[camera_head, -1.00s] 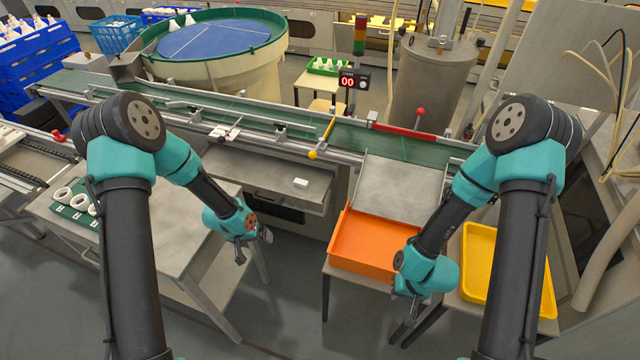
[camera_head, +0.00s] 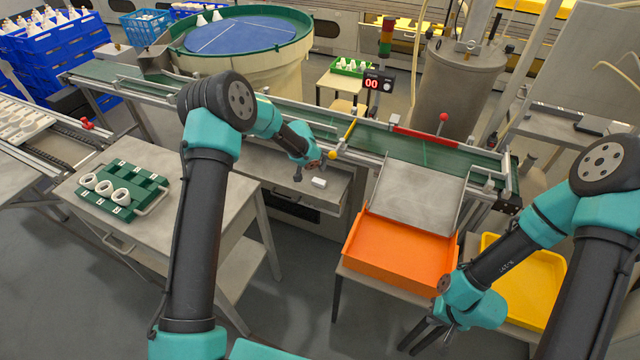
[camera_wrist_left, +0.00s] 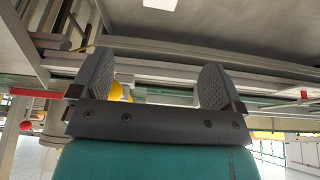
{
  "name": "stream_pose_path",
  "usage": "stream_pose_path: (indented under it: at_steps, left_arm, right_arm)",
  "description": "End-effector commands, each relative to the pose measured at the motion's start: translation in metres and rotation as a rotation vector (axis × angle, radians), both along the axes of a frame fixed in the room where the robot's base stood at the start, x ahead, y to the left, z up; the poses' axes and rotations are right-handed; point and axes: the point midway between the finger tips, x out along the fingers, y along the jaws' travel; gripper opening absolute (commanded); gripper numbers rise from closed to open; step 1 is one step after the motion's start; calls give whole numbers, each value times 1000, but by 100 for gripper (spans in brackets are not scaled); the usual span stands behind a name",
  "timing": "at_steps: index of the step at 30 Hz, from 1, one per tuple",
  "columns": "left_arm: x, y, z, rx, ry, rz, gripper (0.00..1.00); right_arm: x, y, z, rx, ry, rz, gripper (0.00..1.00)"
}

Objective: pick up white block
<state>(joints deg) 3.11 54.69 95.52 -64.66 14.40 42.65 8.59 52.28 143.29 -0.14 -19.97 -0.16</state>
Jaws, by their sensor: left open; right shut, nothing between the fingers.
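The white block (camera_head: 319,182) lies on the grey metal shelf (camera_head: 270,172) below the conveyor. In the left wrist view the block (camera_wrist_left: 160,4) shows at the top edge, beyond the fingertips and apart from them. My left gripper (camera_head: 306,175) is just left of the block in the head view, with the fingers partly hidden by its wrist. In the left wrist view the left gripper (camera_wrist_left: 155,85) is open, with nothing between its two ridged fingers. My right gripper (camera_head: 424,337) is shut and empty, low in front of the orange bin.
An orange bin (camera_head: 400,262) stands below a metal chute (camera_head: 415,196). A yellow tray (camera_head: 530,280) is at the right. A green rack with white rings (camera_head: 125,215) sits on the left table. The conveyor rail and a yellow-knobbed lever (camera_head: 333,155) are close behind the block.

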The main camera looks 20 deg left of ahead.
Motion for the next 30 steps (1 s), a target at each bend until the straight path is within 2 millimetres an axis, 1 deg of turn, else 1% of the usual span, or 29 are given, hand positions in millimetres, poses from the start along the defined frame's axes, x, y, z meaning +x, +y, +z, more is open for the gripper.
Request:
stream_pose_path:
  at_steps: [21, 26, 30]
  left_arm:
    - [37, -8, -94, -1, 2, 1, 94]
    - [43, -9, -108, -1, 1, 1, 94]
    - [44, -9, -110, -1, 1, 0, 94]
  right_arm:
    - [0, 0, 0, 0, 0, 0, 0]
    - [0, 0, 0, 0, 0, 0, 0]
    - [0, 0, 0, 0, 0, 0, 0]
